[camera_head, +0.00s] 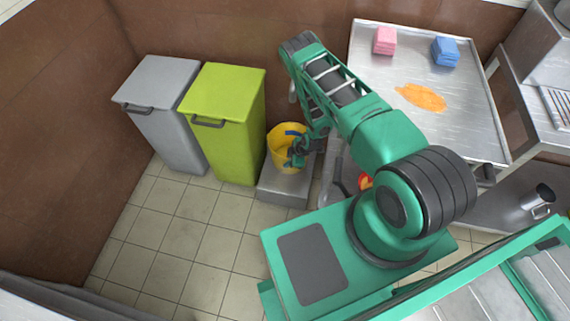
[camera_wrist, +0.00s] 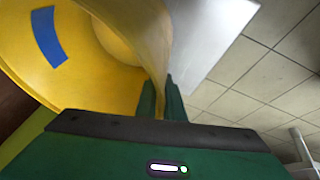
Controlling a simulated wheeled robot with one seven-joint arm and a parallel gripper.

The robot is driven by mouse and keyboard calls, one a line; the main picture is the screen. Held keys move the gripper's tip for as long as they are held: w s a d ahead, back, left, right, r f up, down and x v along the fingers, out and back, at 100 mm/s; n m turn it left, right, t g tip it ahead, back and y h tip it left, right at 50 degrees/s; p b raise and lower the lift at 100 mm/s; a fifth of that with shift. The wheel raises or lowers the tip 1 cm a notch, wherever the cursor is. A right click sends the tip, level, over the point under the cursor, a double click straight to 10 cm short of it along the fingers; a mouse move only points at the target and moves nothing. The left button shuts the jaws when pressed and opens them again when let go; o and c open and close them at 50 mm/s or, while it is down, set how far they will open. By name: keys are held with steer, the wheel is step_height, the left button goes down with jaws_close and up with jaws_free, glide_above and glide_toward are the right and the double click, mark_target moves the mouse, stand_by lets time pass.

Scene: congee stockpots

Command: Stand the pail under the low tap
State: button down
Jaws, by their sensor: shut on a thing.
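The yellow pail (camera_head: 274,155) is at the grey block (camera_head: 284,190) on the floor, beside the green bin. I cannot tell whether it rests on the block or hangs just above it. My gripper (camera_head: 299,152) is at the pail's right side. In the wrist view my gripper (camera_wrist: 161,100) is shut on the wall of the pail (camera_wrist: 95,85) at its rim. A blue patch shows on the pail's inside. The low tap is not clearly seen; my arm covers much of the wall behind the pail.
A lime-green bin (camera_head: 228,130) and a grey bin (camera_head: 160,115) stand left of the pail. The tiled floor (camera_head: 170,235) in front is clear.

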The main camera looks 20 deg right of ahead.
steer(key=c, duration=1.9)
jaws_free()
steer(key=shift+o, duration=0.2)
steer(key=v, duration=0.7)
steer(key=shift+r, duration=0.25)
steer(key=shift+s, duration=0.1)
